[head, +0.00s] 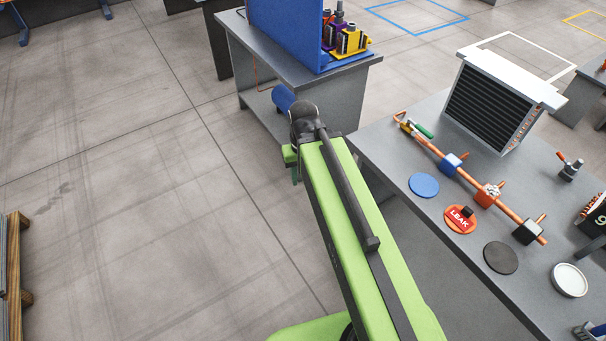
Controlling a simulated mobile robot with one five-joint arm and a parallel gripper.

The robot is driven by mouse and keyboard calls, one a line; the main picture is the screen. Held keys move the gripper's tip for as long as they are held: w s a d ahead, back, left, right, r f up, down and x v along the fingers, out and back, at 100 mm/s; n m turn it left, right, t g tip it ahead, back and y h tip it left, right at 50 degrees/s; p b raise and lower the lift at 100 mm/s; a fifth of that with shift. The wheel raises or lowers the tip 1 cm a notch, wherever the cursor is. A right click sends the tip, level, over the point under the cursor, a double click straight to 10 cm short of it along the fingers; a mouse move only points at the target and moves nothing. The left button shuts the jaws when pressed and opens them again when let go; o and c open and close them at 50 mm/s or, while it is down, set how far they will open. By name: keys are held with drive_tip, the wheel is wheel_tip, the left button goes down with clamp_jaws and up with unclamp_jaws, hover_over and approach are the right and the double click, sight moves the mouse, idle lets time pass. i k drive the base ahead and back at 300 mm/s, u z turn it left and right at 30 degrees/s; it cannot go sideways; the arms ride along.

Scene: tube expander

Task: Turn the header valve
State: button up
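A copper header pipe (453,171) lies diagonally along the grey workbench (396,159) at the right. I cannot tell for sure which fitting is the header valve. My green arm reaches up the middle of the view, left of this bench. My gripper is hidden beyond the arm's far joint.
On the bench are a blue disc (424,185), an orange disc marked LEAK (460,219), a black disc (500,257), a white round dish (569,280) and a finned radiator (491,108). Another bench (290,66) with a blue panel stands behind. The floor at left is mostly clear.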

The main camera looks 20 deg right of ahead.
sight(425, 131)
drive_tip(key=k, duration=1.05)
drive_tip(key=z, duration=0.95)
drive_tip(key=k, duration=0.4)
drive_tip(key=u, duration=0.05)
drive_tip(key=i, duration=1)
drive_tip(key=z, duration=0.05)
